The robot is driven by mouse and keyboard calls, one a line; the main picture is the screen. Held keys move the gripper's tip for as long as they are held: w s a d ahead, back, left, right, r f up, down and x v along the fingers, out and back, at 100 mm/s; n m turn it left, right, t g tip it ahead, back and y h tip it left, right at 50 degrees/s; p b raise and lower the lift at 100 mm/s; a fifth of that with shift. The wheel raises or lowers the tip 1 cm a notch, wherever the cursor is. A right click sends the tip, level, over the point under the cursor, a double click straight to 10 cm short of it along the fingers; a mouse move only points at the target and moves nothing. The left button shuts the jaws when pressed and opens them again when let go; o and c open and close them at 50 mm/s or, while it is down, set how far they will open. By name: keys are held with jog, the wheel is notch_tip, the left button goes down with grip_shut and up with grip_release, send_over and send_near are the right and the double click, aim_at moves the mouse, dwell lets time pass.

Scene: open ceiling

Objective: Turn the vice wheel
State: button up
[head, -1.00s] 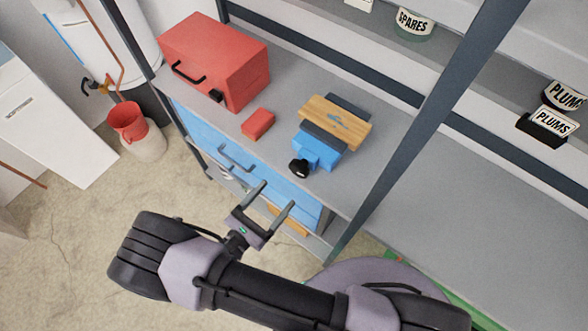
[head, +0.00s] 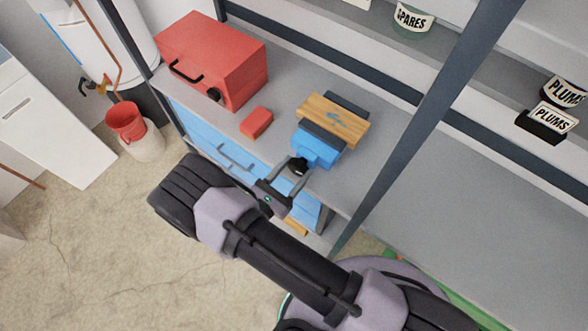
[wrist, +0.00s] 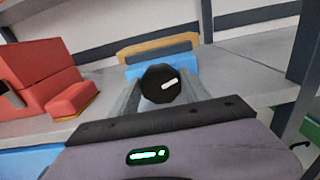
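The vice (head: 317,146) is blue with dark jaws and sits at the front edge of the grey workbench.
A red toolbox (head: 213,60) and a small red box (head: 256,122) stand on the bench to the left. Blue drawers (head: 225,150) are below. A dark upright post (head: 425,125) rises right of the vice. The bench right of the post is clear.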

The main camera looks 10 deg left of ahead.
jog(key=shift+c, duration=1.1)
jog(key=shift+m, duration=0.3)
jog(key=shift+d+m+b, duration=0.15)
jog(key=shift+m+b, duration=0.95)
jog(key=shift+m, duration=1.6)
jog(key=shift+s, duration=0.1)
jog(key=o, duration=1.3)
jog(key=shift+o, duration=0.2)
